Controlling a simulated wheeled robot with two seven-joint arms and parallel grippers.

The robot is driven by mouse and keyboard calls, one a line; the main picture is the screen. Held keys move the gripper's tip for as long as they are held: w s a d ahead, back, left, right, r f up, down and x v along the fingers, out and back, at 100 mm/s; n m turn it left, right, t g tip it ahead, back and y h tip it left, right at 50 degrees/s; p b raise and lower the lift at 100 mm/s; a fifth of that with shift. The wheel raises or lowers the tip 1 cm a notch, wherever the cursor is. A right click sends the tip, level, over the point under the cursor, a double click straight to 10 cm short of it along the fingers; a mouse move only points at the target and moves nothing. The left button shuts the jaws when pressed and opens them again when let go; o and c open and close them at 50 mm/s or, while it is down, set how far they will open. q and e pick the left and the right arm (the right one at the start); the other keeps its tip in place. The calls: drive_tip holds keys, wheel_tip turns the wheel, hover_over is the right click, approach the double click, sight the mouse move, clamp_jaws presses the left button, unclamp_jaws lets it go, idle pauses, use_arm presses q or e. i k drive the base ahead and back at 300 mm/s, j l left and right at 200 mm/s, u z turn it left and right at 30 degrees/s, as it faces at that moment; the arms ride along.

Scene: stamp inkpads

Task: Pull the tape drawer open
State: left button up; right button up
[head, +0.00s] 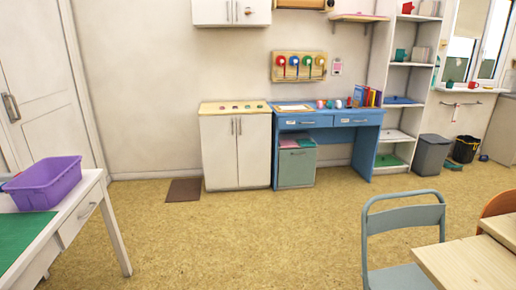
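A blue desk (365,152) stands against the far wall. It has a left drawer (318,121) and a right drawer (367,118) side by side under its top, each with a handle and a small pale label. Both drawers look shut. The labels are too small to read, so I cannot tell which is the tape drawer. A white table at the near left also has a drawer (76,220) with a handle, and it looks shut. Neither of my grippers is in view.
A white cabinet (219,152) adjoins the desk on the left, and a grey-green cabinet (297,168) stands under the desk. A grey-blue chair (403,216) and a wooden table (470,265) are at the near right. Open floor (250,235) lies between me and the desk.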

sight(313, 121)
drive_tip(key=i, duration=2.55)
drive_tip(key=i+l+z, duration=0.1)
drive_tip(key=i+z, duration=0.2)
drive_tip(key=i, duration=0.45)
drive_tip(key=i+z, duration=0.35)
drive_tip(key=i, duration=0.4)
